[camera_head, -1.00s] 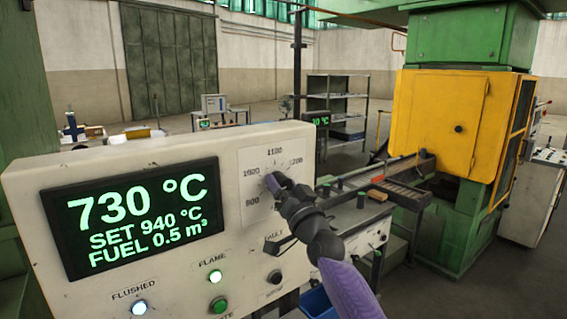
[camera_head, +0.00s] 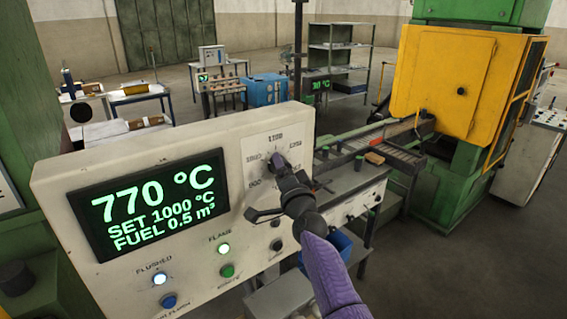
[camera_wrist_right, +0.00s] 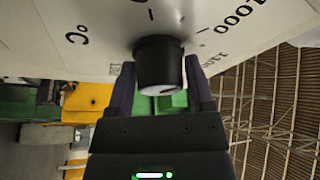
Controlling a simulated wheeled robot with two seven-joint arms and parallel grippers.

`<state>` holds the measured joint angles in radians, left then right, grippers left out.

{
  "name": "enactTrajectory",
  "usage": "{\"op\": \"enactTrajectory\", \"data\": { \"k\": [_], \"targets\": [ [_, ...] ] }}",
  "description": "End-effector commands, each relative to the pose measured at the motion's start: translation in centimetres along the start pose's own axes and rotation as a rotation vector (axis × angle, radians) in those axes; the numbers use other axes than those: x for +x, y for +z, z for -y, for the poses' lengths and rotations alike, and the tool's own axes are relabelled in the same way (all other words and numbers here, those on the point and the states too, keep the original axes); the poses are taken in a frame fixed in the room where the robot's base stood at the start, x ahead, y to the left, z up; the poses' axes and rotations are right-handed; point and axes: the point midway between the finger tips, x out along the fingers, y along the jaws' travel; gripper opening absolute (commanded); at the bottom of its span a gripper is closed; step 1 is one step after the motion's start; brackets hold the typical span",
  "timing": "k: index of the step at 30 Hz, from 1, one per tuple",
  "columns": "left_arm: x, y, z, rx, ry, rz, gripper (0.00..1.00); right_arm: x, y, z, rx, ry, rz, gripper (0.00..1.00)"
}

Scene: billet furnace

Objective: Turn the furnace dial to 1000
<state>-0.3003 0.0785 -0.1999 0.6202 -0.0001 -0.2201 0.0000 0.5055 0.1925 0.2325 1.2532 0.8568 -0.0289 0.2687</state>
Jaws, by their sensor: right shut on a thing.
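The furnace panel (camera_head: 60,185) stands in front of me. Its display (camera_head: 150,203) reads 770 °C, SET 1000 °C and FUEL 0.5 m³. The dial (camera_wrist_right: 158,64) is a dark round knob on the panel face, with scale marks and numbers around it. My right gripper (camera_head: 279,165) reaches the dial from the front and hides most of it in the head view. In the right wrist view my right gripper (camera_wrist_right: 160,92) has one finger on each side of the knob and is shut on it. My left gripper is not in view.
Lit FLAME (camera_head: 223,248) and FLUSHED (camera_head: 159,278) lamps sit below the display, with green (camera_head: 227,270) and blue (camera_head: 168,301) buttons under them. A yellow-and-green machine (camera_head: 455,85) stands at the right. Open floor lies at the lower right.

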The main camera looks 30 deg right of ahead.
Motion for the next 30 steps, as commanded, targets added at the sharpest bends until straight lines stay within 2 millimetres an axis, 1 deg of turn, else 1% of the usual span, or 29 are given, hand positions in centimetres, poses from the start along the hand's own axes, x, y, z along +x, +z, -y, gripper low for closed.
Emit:
{"op": "enactTrajectory", "data": {
  "k": [14, 15, 17, 18, 19, 20, 26, 29, 30],
  "targets": [
    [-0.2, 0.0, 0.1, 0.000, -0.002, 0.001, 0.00, 0.0, 0.0, 0.0, 0.013, 0.006, 0.000, 0.08],
    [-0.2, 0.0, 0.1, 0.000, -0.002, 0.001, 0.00, 0.0, 0.0, 0.0, 0.013, 0.006, 0.000, 0.69],
    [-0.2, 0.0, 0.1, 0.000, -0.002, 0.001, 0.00, 0.0, 0.0, 0.0, 0.013, 0.006, 0.000, 0.82],
    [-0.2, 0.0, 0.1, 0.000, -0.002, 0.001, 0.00, 0.0, 0.0, 0.0, 0.012, 0.006, 0.000, 0.90],
    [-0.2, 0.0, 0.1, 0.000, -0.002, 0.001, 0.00, 0.0, 0.0, 0.0, 0.012, 0.006, 0.000, 0.97],
    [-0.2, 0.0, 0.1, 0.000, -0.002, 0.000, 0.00, 0.0, 0.0, 0.0, 0.012, 0.006, 0.000, 1.00],
    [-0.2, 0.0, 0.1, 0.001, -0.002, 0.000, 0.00, 0.0, 0.0, 0.0, 0.012, 0.005, 0.000, 1.00],
    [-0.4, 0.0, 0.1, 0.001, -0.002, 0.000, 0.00, -0.6, 0.1, 0.0, 0.013, 0.006, 0.002, 1.00],
    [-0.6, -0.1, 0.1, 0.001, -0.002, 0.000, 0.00, -1.2, 0.1, 0.0, 0.014, 0.006, 0.003, 1.00]
  ]
}}
